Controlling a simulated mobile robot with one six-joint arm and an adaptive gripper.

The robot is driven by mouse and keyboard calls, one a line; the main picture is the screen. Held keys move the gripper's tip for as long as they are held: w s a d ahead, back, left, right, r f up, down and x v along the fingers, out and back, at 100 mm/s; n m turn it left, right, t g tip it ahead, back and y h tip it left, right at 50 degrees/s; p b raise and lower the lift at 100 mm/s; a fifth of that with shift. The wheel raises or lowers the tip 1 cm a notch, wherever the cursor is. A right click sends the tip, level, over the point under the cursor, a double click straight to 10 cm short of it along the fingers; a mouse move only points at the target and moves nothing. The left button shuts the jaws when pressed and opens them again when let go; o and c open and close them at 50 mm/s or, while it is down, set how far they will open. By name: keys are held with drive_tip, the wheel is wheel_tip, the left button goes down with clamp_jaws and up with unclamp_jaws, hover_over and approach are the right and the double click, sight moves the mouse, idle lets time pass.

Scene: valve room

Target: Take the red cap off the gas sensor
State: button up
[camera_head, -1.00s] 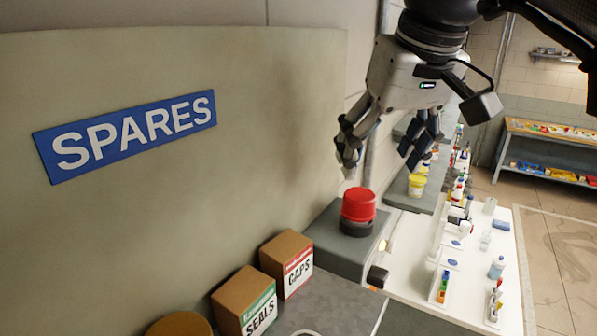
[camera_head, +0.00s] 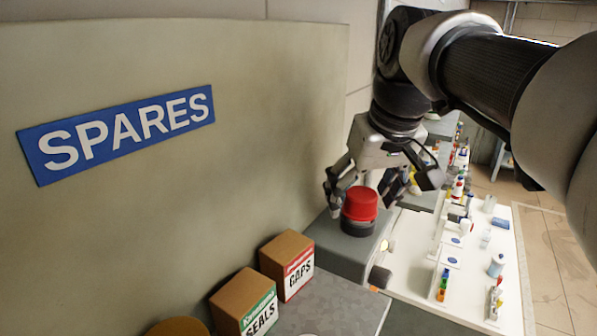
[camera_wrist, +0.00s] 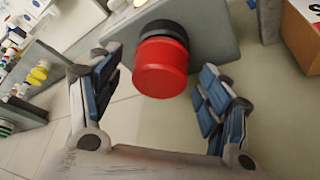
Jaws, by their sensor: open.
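The red cap (camera_head: 360,203) sits on the dark base of the gas sensor (camera_head: 357,229), which stands on a grey block (camera_head: 338,249). The wrist view also shows the red cap (camera_wrist: 160,68) with the sensor's black base (camera_wrist: 152,30) beyond it. My gripper (camera_head: 368,190) is open and empty, its fingers pointing down around the cap's upper part. In the wrist view one finger of my gripper (camera_wrist: 158,92) is on each side of the cap, with gaps between the pads and the cap.
A CAPS box (camera_head: 287,262) and a SEALS box (camera_head: 244,302) stand on the counter at the front. A SPARES panel (camera_head: 120,133) rises at the left. A white table (camera_head: 430,270) with several small items lies to the right.

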drive_tip(key=shift+w, duration=0.1)
drive_tip(key=shift+c, duration=0.7)
drive_tip(key=c, duration=0.7)
drive_tip(key=shift+r, duration=0.1)
